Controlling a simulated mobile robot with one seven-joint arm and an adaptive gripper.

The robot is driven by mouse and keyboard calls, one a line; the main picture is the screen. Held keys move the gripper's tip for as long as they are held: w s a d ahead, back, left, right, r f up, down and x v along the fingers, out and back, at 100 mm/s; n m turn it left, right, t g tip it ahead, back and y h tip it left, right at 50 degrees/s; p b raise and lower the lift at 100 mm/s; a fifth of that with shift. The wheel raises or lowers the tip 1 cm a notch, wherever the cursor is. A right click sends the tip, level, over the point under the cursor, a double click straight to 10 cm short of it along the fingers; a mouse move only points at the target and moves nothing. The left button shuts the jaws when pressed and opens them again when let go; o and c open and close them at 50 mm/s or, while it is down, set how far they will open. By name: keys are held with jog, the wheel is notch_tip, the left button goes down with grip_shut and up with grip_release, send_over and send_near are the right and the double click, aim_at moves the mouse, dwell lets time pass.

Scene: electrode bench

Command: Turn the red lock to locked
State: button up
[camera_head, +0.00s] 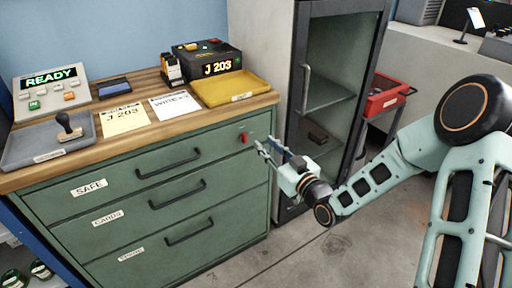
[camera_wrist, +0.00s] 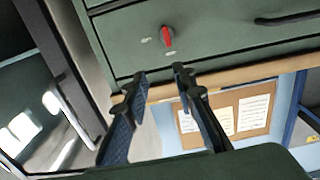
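The red lock (camera_head: 243,137) is a small red knob at the upper right of the green cabinet's front, on the top drawer marked SAFE. In the wrist view, which is upside down, the red lock (camera_wrist: 168,38) points nearly up and down in the picture, with small pale marks beside it. My gripper (camera_head: 265,147) is in front of the cabinet's right edge, a little right of the lock. In the wrist view my gripper (camera_wrist: 160,74) has its two fingers apart with nothing between them. The lock lies beyond the fingertips, apart from them.
The drawer handle (camera_head: 168,163) is left of the lock. The wooden top (camera_head: 60,170) overhangs the drawers and carries a yellow tray (camera_head: 268,88), papers and devices. A glass-door cabinet (camera_head: 340,60) with a vertical handle stands close on the right. Open floor lies in front.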

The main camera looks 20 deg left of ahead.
jog(key=w+a+f+b, duration=0.2)
jog(key=w+a, duration=0.2)
jog(key=a, duration=0.3)
jog(key=shift+a, duration=0.25)
jog(key=shift+w, duration=0.1)
jog(key=shift+c, duration=0.6)
grip_shut()
